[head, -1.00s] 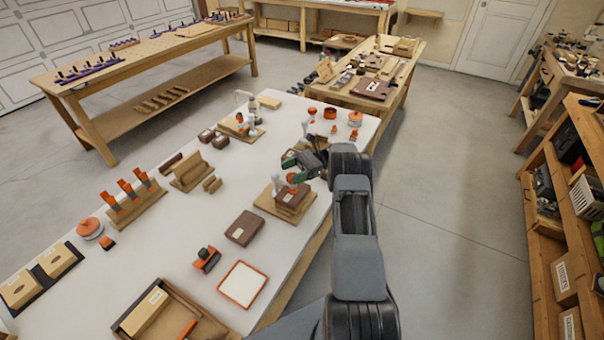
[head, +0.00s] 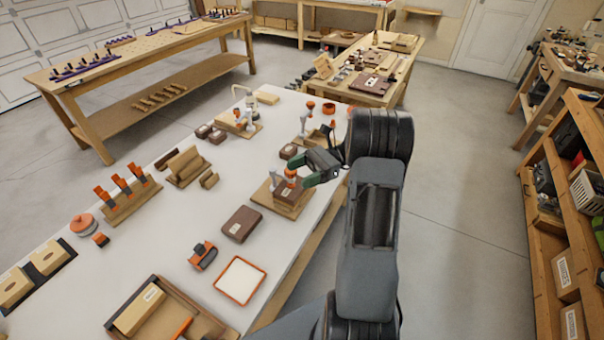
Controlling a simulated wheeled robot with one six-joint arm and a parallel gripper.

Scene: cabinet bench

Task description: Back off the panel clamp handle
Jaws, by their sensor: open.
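A toggle clamp with an orange handle tip (head: 290,173) stands on a wooden base (head: 264,196) on the white bench. A dark brown block or panel (head: 291,190) sits on that base by the clamp. My gripper (head: 300,170), with dark green fingers, is open just right of and around the level of the orange tip. The fingers reach left toward the handle. At this size I cannot tell whether they touch it. My gripper and wrist cover part of the bench behind the clamp.
Another orange-tipped clamp (head: 304,122) stands farther back, near an orange ring (head: 328,108). A brown box (head: 242,224), an orange-rimmed tray (head: 240,280) and a wooden rack with orange clips (head: 130,196) are on the nearer bench.

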